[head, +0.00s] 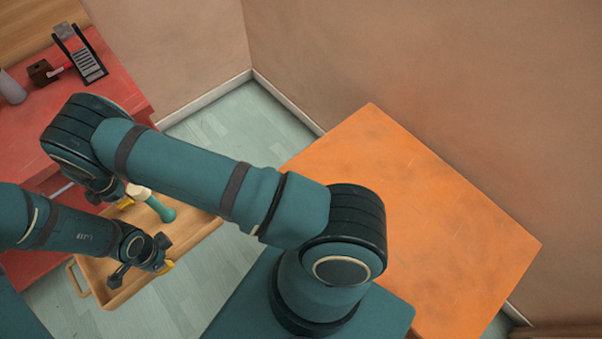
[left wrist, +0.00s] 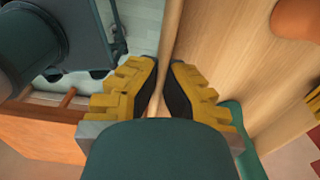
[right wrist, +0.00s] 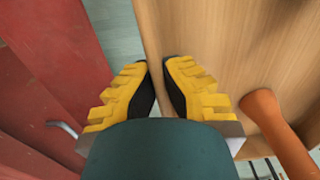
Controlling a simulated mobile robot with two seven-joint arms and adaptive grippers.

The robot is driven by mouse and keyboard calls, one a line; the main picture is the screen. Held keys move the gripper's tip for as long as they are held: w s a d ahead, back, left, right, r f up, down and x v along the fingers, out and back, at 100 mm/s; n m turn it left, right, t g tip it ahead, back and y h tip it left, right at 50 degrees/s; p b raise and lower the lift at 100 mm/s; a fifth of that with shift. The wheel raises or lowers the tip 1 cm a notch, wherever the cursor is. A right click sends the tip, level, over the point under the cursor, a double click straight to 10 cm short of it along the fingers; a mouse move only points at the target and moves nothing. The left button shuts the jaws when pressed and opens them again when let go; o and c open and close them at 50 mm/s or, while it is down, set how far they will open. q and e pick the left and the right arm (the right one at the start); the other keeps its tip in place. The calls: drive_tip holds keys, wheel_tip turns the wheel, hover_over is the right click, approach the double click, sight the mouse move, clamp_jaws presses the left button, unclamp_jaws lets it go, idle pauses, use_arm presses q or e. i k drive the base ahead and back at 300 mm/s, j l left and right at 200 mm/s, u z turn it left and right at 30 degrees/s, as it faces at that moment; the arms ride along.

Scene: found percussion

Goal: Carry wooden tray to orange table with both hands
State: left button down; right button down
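The wooden tray (head: 192,240) is at the lower left of the head view, above the floor, partly hidden by my arms. My left gripper (head: 148,266) is at its near side. In the left wrist view my left fingers (left wrist: 164,88) are closed around the tray wall. My right gripper (head: 124,203) is at the far side, mostly hidden behind its wrist. In the right wrist view its fingers (right wrist: 160,85) are closed on the opposite wall. A teal-handled piece with a cream head (head: 152,203) lies in the tray. The orange table (head: 450,220) stands to the right, its visible top bare.
A red table (head: 115,75) at the left holds a black-framed piece with grey bars (head: 85,58), a brown block (head: 42,72) and a grey vessel (head: 12,88). An orange piece (right wrist: 275,125) also lies in the tray. Walls stand behind the orange table. Open floor (head: 235,125) separates the tables.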

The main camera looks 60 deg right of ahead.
sight(405, 209)
drive_tip(key=k+z, duration=0.1)
drive_tip(key=z, duration=2.95)
